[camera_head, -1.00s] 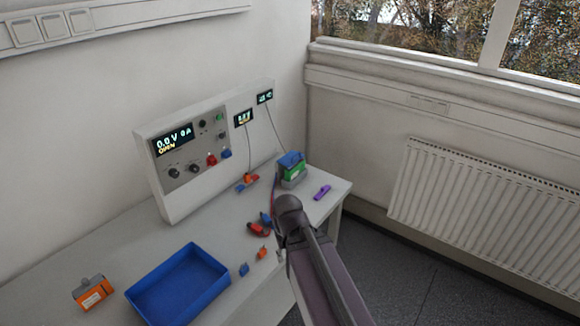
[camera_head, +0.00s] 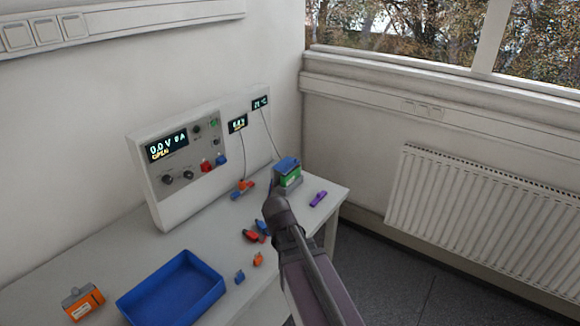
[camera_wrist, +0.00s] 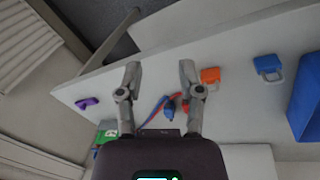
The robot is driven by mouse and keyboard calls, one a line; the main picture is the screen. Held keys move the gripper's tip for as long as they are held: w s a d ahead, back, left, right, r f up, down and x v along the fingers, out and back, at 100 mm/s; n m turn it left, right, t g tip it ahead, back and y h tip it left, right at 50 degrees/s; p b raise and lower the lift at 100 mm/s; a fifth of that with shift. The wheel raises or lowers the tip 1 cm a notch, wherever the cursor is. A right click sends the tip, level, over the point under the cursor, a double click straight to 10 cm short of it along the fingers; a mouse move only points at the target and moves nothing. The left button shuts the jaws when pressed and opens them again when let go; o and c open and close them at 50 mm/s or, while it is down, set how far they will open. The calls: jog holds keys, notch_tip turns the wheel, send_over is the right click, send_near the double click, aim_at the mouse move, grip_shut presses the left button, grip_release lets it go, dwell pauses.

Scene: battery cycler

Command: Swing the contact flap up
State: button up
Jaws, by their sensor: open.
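A grey holder (camera_head: 290,184) with a green block and a blue top (camera_head: 287,163) stands near the right end of the table. I cannot tell for sure which part of it is the contact flap. Part of the green block (camera_wrist: 105,137) shows at the lower left in the wrist view, mostly hidden by my gripper's body. My gripper (camera_wrist: 160,72) is open, its two fingers spread, with nothing between the tips. In the head view, my arm's end (camera_head: 272,198) is just in front and left of the holder, and the fingers are hard to make out.
A purple piece (camera_head: 318,198) lies right of the holder. Red and blue clips (camera_head: 252,236), small orange and blue pieces (camera_head: 258,259) and a blue tray (camera_head: 172,290) lie leftward. The cycler panel (camera_head: 195,160) stands behind, with thin cables hanging down.

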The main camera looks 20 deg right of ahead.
jog(key=w+d+f+n+t+h+b, duration=0.1)
jog(key=w+d+n+h+b, duration=0.1)
jog(key=w, duration=0.3)
jog(key=w+d+f+n+h+b, duration=0.2)
jog(key=w, duration=0.2)
jog(key=n+t+h+b, duration=0.85)
jog(key=n+b, duration=0.25)
jog(key=n, duration=0.6)
send_near(291, 161)
jog(key=v, duration=0.3)
jog(key=shift+a+f, duration=0.2)
jog(key=shift+a, duration=0.15)
jog(key=x, duration=1.4)
jog(key=shift+s+a, duration=0.1)
grip_shut()
